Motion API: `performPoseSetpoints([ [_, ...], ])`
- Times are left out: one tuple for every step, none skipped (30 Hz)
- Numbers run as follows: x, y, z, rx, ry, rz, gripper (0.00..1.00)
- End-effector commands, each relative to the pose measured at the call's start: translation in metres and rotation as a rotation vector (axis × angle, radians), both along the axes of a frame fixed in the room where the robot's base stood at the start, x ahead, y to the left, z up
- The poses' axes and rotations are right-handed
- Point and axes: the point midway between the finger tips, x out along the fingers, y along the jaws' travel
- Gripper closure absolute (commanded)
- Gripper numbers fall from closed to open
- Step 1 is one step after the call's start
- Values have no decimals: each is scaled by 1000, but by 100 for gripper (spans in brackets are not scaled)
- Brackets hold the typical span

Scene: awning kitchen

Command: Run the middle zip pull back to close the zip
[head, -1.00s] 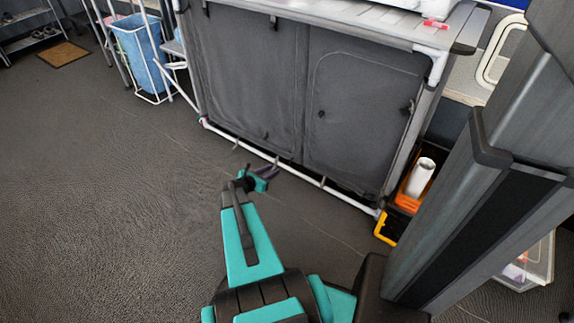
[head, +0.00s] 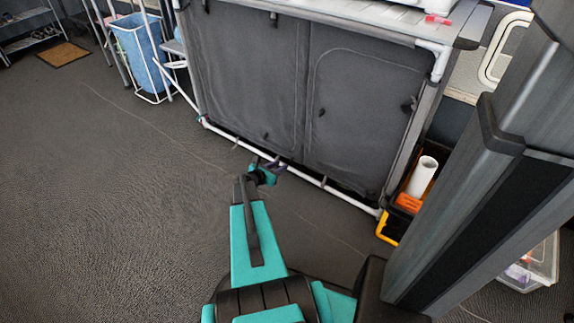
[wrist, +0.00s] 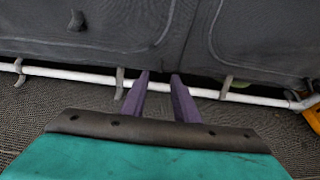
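The grey fabric front of the kitchen cabinet (head: 355,115) shows two panels with a seam between them. Small dark pulls hang on it: one low on the left panel (head: 266,136), one at the right panel's left side (head: 322,112) and one near the right edge (head: 409,105). I cannot tell which is the middle zip pull. The wrist view shows one dark pull (wrist: 76,20) at upper left, left of my fingers. My gripper (head: 278,167) is low, near the cabinet's bottom rail. In the wrist view its purple fingers (wrist: 161,73) are apart, with nothing seen between them but rail and fabric.
A white bottom rail (wrist: 65,74) with grey straps runs along the cabinet's foot. An orange and black toolbox (head: 407,202) with a white roll stands at its right end. A blue bin (head: 138,45) stands at the left. The floor on the left is clear.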

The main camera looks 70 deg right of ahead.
Motion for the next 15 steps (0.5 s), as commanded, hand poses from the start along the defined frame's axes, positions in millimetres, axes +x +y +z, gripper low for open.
performPoseSetpoints([
  [-2,-9,-6,-1,0,-2,73],
  [-3,-13,-8,-1,0,-2,73],
  [-4,-18,-10,-1,0,-2,73],
  [-5,-22,-11,-1,0,-1,73],
  [-6,-26,-13,-1,0,-1,73],
  [-7,-31,-15,-1,0,-1,73],
  [-9,-35,-17,-1,-1,-2,73],
  [-9,-38,-18,-1,0,-1,73],
  [-11,-42,-20,-2,0,-1,73],
  [-11,-45,-21,-1,0,-1,73],
  [-12,-48,-22,-1,0,-1,73],
  [-13,-52,-24,-1,1,-1,73],
  [-14,-54,-24,-1,1,-1,73],
  [-15,-56,-25,-1,1,-1,73],
  [-15,-58,-26,-1,1,-1,73],
])
